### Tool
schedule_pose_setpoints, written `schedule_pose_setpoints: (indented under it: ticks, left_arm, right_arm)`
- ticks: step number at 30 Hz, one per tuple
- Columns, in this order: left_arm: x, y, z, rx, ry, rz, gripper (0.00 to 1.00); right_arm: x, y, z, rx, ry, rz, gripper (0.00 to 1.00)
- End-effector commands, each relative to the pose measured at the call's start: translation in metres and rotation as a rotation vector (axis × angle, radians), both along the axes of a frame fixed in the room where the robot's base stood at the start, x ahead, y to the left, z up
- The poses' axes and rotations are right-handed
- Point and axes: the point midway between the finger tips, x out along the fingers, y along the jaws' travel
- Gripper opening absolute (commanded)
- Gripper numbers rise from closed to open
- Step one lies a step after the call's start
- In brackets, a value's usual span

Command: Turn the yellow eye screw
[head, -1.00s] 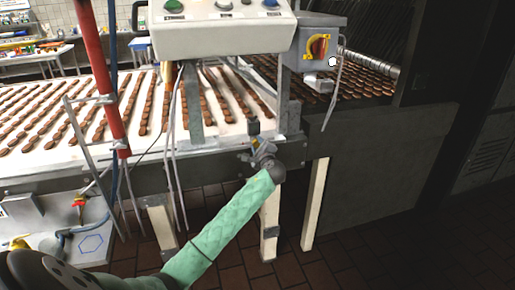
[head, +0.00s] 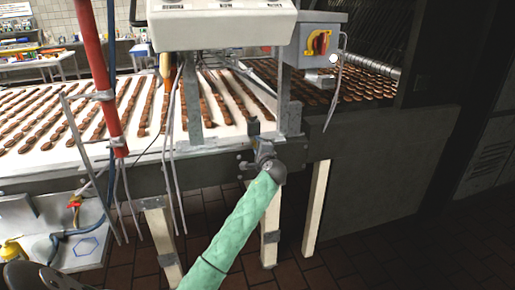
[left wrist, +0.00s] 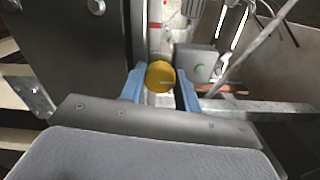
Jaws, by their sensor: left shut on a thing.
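The yellow eye screw (left wrist: 160,76) shows as a round yellow shape between the blue fingers of my left gripper (left wrist: 160,90) in the left wrist view. My left gripper is shut on it, one finger on each side. In the head view my left gripper (head: 262,145) is at the front edge of the conveyor machine, below the control box and left of the grey switch box. The screw is hidden by the gripper there. My right gripper is not in view.
The conveyor (head: 60,150) carries rows of brown pieces. The white control box (head: 220,25) hangs above it, and a grey switch box (head: 338,40) is to the right. A red pole (head: 97,75) and loose cables stand at left. The tiled floor in front is clear.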

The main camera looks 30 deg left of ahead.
Motion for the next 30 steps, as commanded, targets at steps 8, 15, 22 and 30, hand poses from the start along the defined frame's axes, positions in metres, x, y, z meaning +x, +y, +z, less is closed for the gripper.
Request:
schedule_pose_setpoints:
  ticks: [8, 15, 22, 30]
  left_arm:
    - [0.000, -0.001, -0.002, -0.005, -0.001, -0.002, 0.09]
    - [0.000, -0.001, -0.002, -0.004, -0.002, -0.002, 0.54]
    - [0.000, 0.000, -0.001, -0.003, -0.002, -0.001, 0.54]
    - [-0.013, -0.017, -0.002, -0.003, -0.004, -0.002, 0.54]
  right_arm:
    - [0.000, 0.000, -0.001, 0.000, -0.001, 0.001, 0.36]
    - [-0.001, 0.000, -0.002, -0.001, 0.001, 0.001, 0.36]
    - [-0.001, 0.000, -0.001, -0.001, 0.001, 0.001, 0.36]
    - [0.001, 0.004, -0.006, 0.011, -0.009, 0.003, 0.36]
